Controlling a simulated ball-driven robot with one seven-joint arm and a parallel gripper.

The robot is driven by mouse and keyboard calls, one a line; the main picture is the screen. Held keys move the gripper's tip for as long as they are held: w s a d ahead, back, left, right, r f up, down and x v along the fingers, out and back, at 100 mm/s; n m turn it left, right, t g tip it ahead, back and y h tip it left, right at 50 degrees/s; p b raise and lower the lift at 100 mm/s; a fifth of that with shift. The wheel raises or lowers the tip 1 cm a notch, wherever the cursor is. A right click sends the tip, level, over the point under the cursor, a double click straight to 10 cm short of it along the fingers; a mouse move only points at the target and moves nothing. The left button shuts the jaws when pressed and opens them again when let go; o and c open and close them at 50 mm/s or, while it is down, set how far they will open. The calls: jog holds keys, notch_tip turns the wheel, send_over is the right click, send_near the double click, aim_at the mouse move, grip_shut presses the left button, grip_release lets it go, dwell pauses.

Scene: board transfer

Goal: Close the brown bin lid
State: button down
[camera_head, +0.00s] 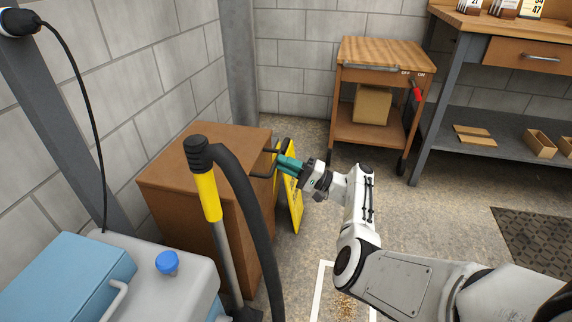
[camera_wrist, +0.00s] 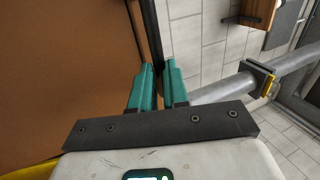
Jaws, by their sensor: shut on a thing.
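The brown bin (camera_head: 190,215) stands against the left wall as a tall brown box. Its brown lid (camera_head: 200,155) looks flat across the top; I cannot tell whether a small gap remains under it. A black bar handle (camera_head: 262,176) sticks out from the lid's right side. My gripper (camera_head: 279,164), with teal fingers, reaches it from the right and is shut on the handle. In the wrist view, the dark handle (camera_wrist: 149,40) runs between the fingertips (camera_wrist: 158,68), and a broad brown bin surface (camera_wrist: 65,70) fills the left.
A yellow sign (camera_head: 295,205) stands just right of the bin. A yellow-and-black hose wand (camera_head: 208,190) and a grey container with a blue cap (camera_head: 167,263) are in front. A wooden cart (camera_head: 385,55) and a workbench (camera_head: 500,105) stand behind.

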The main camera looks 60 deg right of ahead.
jog(key=c, duration=1.4)
grip_release()
jog(key=shift+w+a+f, duration=0.1)
jog(key=shift+a+f, duration=0.05)
jog(key=shift+f, duration=0.35)
jog(key=shift+w+a+f, duration=0.1)
jog(key=shift+a+f, duration=0.05)
jog(key=shift+f, duration=0.35)
jog(key=shift+c, duration=0.2)
jog(key=o, duration=0.3)
jog(key=shift+s+r, duration=0.1)
jog(key=shift+d, duration=0.1)
jog(key=v, duration=1)
jog(key=shift+s+d+r, duration=0.15)
jog(key=shift+s+r, duration=0.05)
jog(key=shift+s, duration=0.2)
